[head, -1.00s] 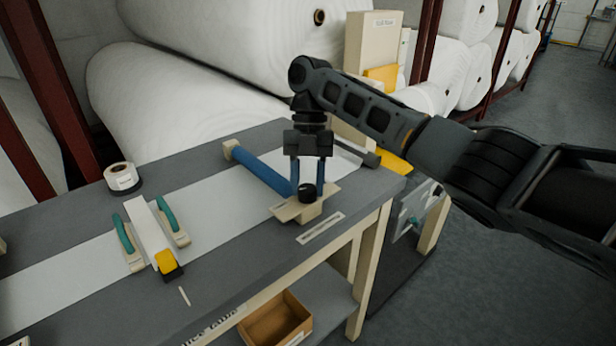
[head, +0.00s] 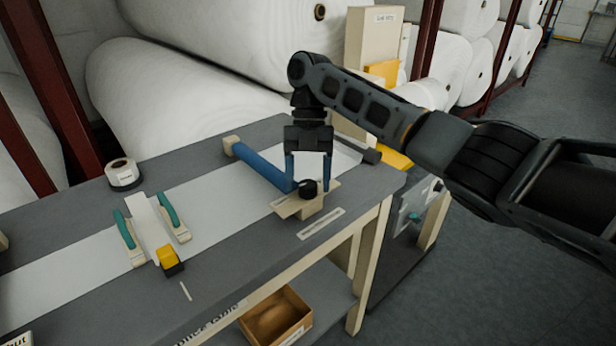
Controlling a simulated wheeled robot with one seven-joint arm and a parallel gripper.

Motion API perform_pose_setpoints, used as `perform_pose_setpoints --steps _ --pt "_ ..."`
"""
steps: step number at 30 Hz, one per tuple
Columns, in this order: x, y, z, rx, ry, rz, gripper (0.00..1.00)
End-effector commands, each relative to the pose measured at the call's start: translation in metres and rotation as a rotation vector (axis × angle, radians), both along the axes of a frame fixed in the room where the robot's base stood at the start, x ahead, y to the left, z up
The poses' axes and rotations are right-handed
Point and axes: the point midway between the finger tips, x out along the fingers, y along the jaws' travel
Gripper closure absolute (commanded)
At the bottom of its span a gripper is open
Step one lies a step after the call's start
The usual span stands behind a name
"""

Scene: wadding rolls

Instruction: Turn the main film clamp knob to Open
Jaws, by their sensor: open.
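The black clamp knob (head: 308,188) sits on a beige block (head: 303,207) at the front end of the blue bar (head: 262,166), on the table's right part. White film runs flat under the bar. My gripper (head: 308,184) points down over the knob and is open, with one blue finger on each side. I cannot tell whether either finger touches the knob. The knob's pointer direction is too small to read. A label strip (head: 321,223) lies on the table in front of the block, its print unreadable.
On the grey table (head: 225,255), a white guide with teal handles (head: 173,217) and a yellow-black block (head: 170,262) stand left. A tape roll (head: 122,173) is behind them. Large white rolls (head: 190,95) lie behind the table. A cardboard box (head: 277,318) sits on the lower shelf.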

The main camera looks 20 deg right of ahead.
Motion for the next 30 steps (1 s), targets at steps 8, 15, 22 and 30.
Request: perform_pose_setpoints --steps 8,15,22,30 --pt "0.009 -0.004 0.022 -0.002 -0.003 -0.001 0.33" --pt "0.022 -0.01 0.057 -0.003 -0.002 0.001 0.33" --pt "0.027 -0.013 0.071 0.0 0.0 -0.001 0.33" --pt "0.027 -0.013 0.072 0.0 0.0 0.0 0.33"
